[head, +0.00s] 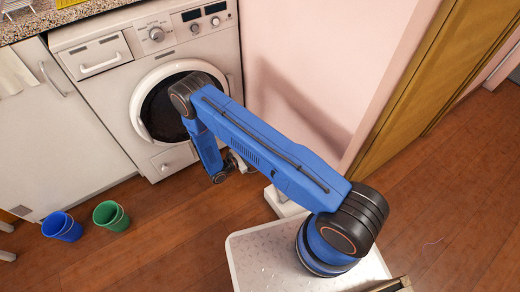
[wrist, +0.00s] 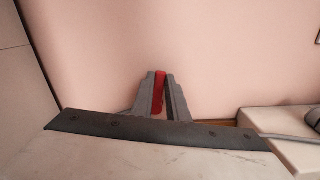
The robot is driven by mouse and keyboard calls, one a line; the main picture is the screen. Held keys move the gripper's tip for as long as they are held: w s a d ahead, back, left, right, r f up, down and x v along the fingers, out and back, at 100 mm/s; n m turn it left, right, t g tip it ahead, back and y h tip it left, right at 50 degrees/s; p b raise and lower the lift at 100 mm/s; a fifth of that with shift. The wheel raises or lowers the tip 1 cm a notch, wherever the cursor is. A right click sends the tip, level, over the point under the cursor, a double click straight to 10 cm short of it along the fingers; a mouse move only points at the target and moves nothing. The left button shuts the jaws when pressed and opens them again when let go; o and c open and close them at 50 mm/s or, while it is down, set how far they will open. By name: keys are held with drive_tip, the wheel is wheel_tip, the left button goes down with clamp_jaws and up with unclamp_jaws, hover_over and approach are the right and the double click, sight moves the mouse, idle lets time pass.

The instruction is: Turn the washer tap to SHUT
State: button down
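In the wrist view, a narrow red piece (wrist: 159,92), which looks like the washer tap's handle, stands upright between the two grey fingers of my gripper (wrist: 159,78). It fills the gap between them, and the fingers look closed on its sides. The tap's body and any SHUT marking are hidden. In the head view, the white washer (head: 97,108) stands left of the pink wall. My blue arm reaches across its round door, with its end low beside the washer's right side. The fingers and tap are too small or covered to make out there.
A pink wall (wrist: 90,50) fills the background of the wrist view. In the head view, a blue bucket (head: 62,227) and a green bucket (head: 111,216) stand on the wooden floor at left. A wooden door frame (head: 425,85) is at right. Floor before the washer is clear.

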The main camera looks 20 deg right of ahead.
drive_tip(key=shift+s, duration=0.1)
drive_tip(key=s+d+f+m, duration=0.1)
drive_tip(key=s+f+m, duration=0.3)
drive_tip(key=m, duration=1.2)
drive_tip(key=shift+s+d+f, duration=0.15)
drive_tip(key=shift+d+f, duration=0.05)
drive_tip(key=shift+f, duration=0.65)
drive_tip(key=c, duration=1.8)
unclamp_jaws()
drive_tip(key=shift+o, duration=0.4)
drive_tip(key=shift+a, duration=0.1)
